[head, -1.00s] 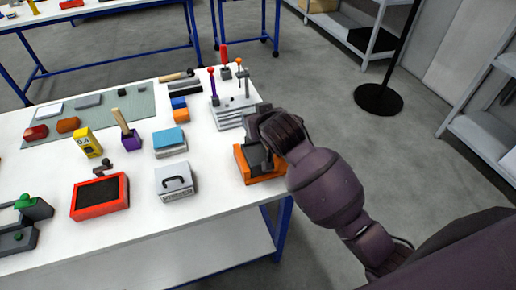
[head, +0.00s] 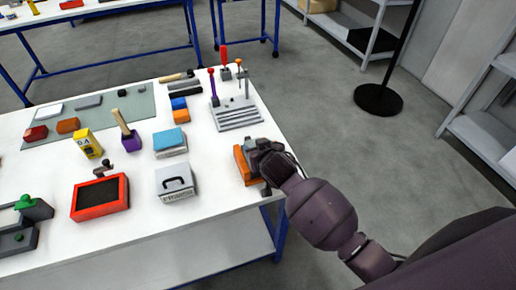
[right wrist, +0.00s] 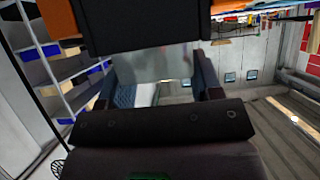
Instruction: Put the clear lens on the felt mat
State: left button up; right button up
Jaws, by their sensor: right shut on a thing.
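My right gripper (head: 262,166) is at the orange holder (head: 242,165) near the table's right edge, and its arm hides part of the holder. In the right wrist view my right gripper (right wrist: 166,82) is shut on a pale, see-through pane, which looks like the clear lens (right wrist: 155,62). In the head view I cannot make out the lens. The felt mat (head: 125,106) is the grey-green sheet at the back left of the table. My left gripper is not in view.
On the mat lie a red block (head: 37,133), an orange block (head: 68,125) and a few small pieces. A yellow box (head: 88,143), a purple block with a wooden handle (head: 129,141), a blue-topped box (head: 170,141) and a grey slotted stand (head: 236,115) stand on the table.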

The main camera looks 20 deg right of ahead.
jog(key=shift+f, duration=0.2)
jog(key=o, duration=1)
jog(key=shift+r, duration=0.1)
jog(key=v, duration=1.1)
jog(key=shift+b, duration=0.4)
